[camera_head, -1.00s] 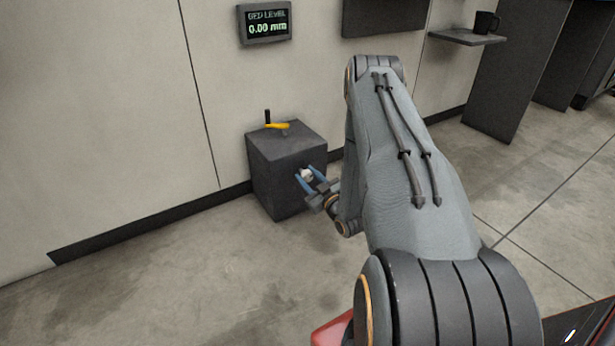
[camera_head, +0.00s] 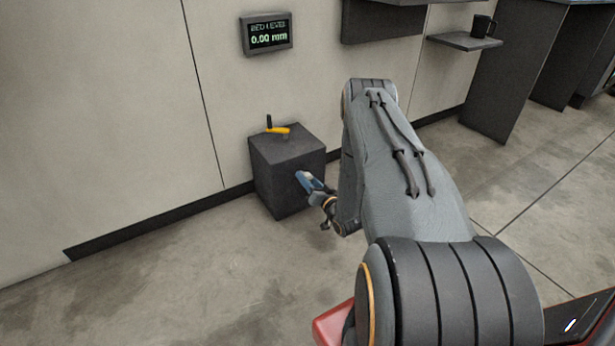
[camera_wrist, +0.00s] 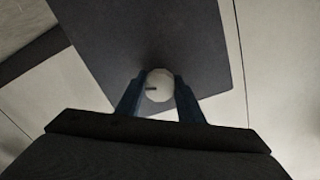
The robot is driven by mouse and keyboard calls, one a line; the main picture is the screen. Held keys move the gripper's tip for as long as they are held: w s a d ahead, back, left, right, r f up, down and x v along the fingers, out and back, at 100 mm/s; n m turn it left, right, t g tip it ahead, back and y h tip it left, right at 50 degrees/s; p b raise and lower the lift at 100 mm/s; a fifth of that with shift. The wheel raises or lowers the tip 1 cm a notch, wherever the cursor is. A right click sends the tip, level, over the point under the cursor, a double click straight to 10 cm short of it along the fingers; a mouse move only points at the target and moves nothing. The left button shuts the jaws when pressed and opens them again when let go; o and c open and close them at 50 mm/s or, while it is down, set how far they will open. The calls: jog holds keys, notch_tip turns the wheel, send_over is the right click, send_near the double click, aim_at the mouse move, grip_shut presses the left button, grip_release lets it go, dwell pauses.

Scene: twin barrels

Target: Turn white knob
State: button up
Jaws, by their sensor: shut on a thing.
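The white knob (camera_wrist: 159,88) is round with a dark mark at its left side in the wrist view. It sits on the side face of a dark grey box (camera_head: 276,185), which also fills the upper middle of the wrist view (camera_wrist: 150,35). My gripper (camera_head: 303,178) has blue fingers and is at the box's side face in the head view, where the fingers hide the knob. In the wrist view my gripper (camera_wrist: 158,92) has one finger on each side of the knob, shut on it.
A yellow crank with a black handle (camera_head: 278,130) is on top of the box. A wall display (camera_head: 267,34) reads "BED LEVEL 0.00 mm". The floor left of the box is clear.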

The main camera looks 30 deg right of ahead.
jog(key=m+p, duration=0.1)
jog(key=m, duration=0.3)
jog(key=shift+s+p, duration=0.1)
jog(key=shift+p, duration=0.2)
jog(key=m, duration=0.4)
jog(key=shift+f+p, duration=0.1)
jog(key=shift+p, duration=0.3)
jog(key=m, duration=0.3)
jog(key=shift+y, duration=0.3)
jog(key=shift+a+f+m+p, duration=0.1)
jog(key=shift+m+p, duration=0.2)
jog(key=shift+m, duration=1.7)
jog(key=o, duration=1)
jog(key=shift+o, duration=0.2)
